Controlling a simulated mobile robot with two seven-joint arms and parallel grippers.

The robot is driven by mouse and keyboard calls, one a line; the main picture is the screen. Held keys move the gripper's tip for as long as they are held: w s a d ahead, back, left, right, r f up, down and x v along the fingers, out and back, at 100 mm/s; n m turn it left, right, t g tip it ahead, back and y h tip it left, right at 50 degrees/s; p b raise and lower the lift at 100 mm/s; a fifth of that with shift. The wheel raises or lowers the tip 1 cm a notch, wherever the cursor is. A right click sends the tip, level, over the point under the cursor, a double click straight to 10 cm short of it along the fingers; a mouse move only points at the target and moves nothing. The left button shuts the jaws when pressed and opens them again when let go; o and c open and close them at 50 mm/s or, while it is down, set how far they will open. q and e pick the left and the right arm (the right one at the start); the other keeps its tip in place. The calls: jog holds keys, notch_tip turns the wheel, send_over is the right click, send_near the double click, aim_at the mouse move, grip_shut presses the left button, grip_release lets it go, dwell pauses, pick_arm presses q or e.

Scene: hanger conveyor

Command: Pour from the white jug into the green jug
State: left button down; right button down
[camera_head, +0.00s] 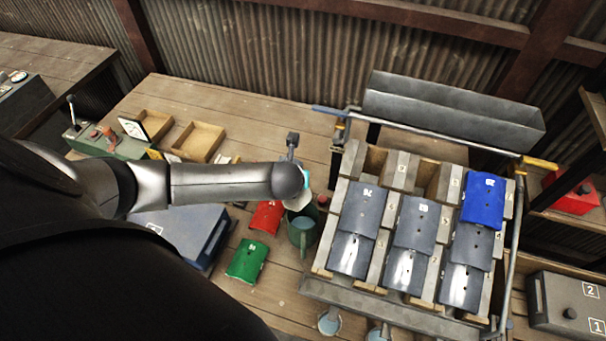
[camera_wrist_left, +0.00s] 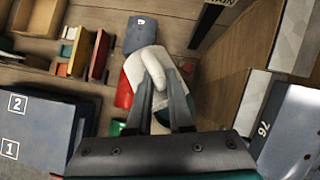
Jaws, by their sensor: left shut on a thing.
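The white jug (camera_head: 299,202) is partly hidden behind my left wrist in the head view. It also shows in the left wrist view (camera_wrist_left: 158,52), where my left gripper (camera_wrist_left: 153,82) is shut on it. I cannot tell how far it is tilted or whether anything flows from it. The green jug (camera_head: 302,236) stands upright on the wooden table, just nearer to me than the white jug in the head view. My left fingertips are hidden in the head view. My right gripper is not in view.
A red cover (camera_head: 267,217) and a green cover (camera_head: 246,261) lie left of the green jug. A blue-grey case (camera_head: 180,232) is under my arm. A rack (camera_head: 318,271) with grey panels and a blue panel (camera_head: 484,200) stands close on the right.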

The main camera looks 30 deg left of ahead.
pick_arm(q)
jog(key=shift+w+a+r+g+h+p, duration=0.55)
jog(key=shift+a+h+p, duration=0.15)
jog(key=shift+a+p, duration=0.1)
jog(key=shift+w+a+n+g+h, duration=0.2)
jog(key=shift+a+n+g+h, duration=0.1)
jog(key=shift+h, duration=0.1)
jog(key=shift+w+a+f+g+h, duration=0.1)
jog(key=shift+w+a+g+h, duration=0.2)
jog(key=shift+h, duration=0.2)
jog(key=shift+w+a+f+g+h+b, duration=0.15)
jog(key=shift+a+g+h+b, duration=0.3)
jog(key=shift+b, duration=0.7)
jog(key=h+b, duration=0.1)
jog(key=b, duration=0.1)
jog(key=a+g+h+b, duration=0.1)
jog(key=b, duration=0.2)
jog(key=shift+w+f+n, duration=0.15)
jog(key=shift+w+n, duration=0.2)
jog(key=shift+n, duration=0.05)
jog(key=shift+a+b, duration=0.1)
jog(key=shift+b, duration=0.25)
jog(key=shift+r, duration=0.25)
